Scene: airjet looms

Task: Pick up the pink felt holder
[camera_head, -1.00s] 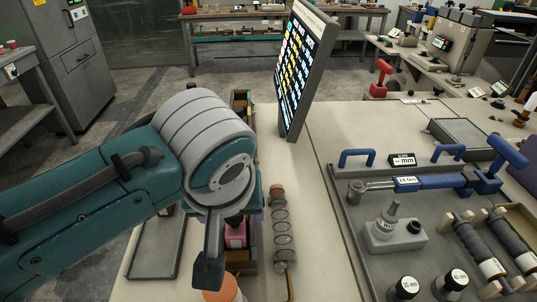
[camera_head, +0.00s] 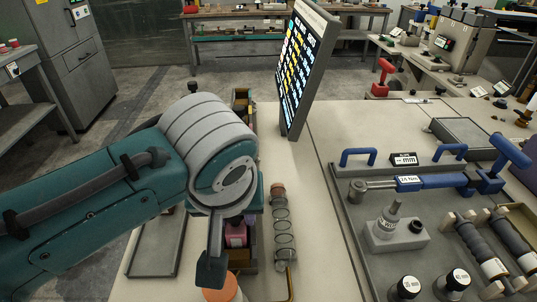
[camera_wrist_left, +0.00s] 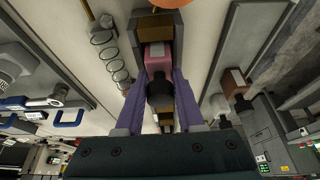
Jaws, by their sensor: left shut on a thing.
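The pink felt holder (camera_head: 236,238) stands in a narrow box on the table, just below my left wrist in the head view. In the left wrist view the pink holder (camera_wrist_left: 158,62) shows a pale label and a dark round part at its near end. My left gripper (camera_wrist_left: 161,84) has its two purple fingers on either side of the dark part, shut on the holder. In the head view my wrist hides most of the left gripper (camera_head: 238,219) and the holder's upper part. My right gripper is not in view.
A spring-like coil tool (camera_head: 283,232) lies right of the box. An orange round object (camera_head: 222,290) is at its near end. An empty grey tray (camera_head: 155,250) lies left.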

